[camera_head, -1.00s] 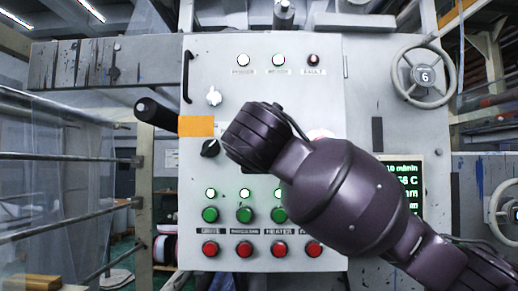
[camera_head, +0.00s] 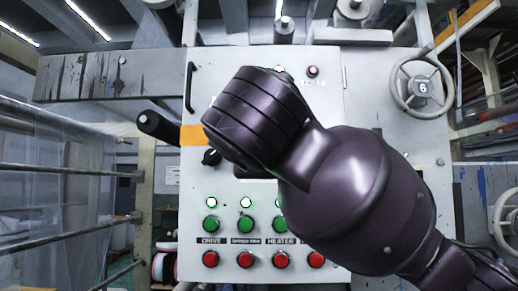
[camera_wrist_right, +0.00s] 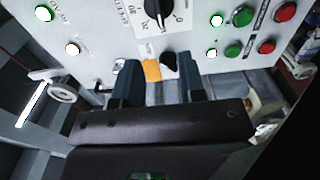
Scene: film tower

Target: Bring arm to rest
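My right arm (camera_head: 350,190) comes in from the lower right in the head view and reaches up across the grey control panel (camera_head: 330,100). Its dark ribbed wrist end (camera_head: 255,115) hides the middle of the panel. The gripper itself is hidden there. In the right wrist view my right gripper (camera_wrist_right: 158,78) shows two dark fingers spread apart, with nothing between them; the panel lies beyond its tips. My left gripper is in neither view.
Green buttons (camera_head: 246,223) and red buttons (camera_head: 245,260) line the lower panel. A black handle (camera_head: 157,127) sticks out at the left, by an orange label (camera_head: 194,135). A handwheel (camera_head: 422,84) is at the upper right. Clear film with bars (camera_head: 60,200) stands at the left.

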